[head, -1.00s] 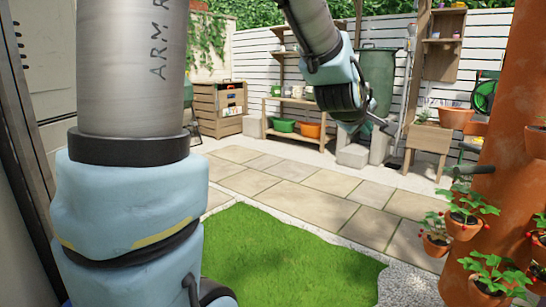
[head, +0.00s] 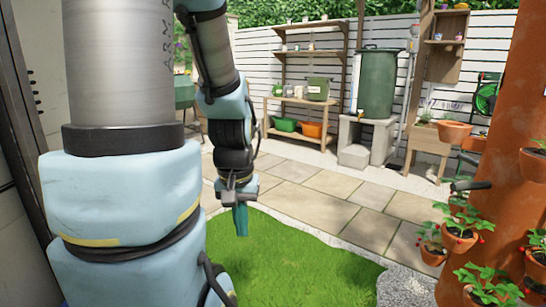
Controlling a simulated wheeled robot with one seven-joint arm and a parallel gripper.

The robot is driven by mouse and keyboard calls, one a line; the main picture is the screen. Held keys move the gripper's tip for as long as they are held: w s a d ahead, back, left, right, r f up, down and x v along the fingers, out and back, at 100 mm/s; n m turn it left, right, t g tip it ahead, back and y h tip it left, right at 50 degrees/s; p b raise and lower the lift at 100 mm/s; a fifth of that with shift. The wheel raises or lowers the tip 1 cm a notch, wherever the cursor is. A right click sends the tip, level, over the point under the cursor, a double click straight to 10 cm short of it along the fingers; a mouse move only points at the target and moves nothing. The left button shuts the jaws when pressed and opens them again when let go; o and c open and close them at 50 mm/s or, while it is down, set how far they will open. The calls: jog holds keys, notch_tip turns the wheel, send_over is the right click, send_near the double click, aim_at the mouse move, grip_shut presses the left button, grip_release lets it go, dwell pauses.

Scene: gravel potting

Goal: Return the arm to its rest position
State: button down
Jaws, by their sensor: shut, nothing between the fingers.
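My arm stands large at the left of the head view, and its far part hangs down just right of the thick near links. My gripper (head: 240,220) points downward over the lawn (head: 300,265), near its back left edge. Its teal fingers are together and hold nothing. Nothing touches the gripper in this view.
Paving (head: 330,193) lies open behind the lawn. A potting bench (head: 299,101) and a green water barrel (head: 376,82) on blocks stand at the back. A terracotta column (head: 503,150) with strawberry pots rises at the right. A dark wall edge is close at the left.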

notch_tip(320, 180, up, 21)
jog(key=p, duration=1.9)
jog(key=shift+r, duration=0.1)
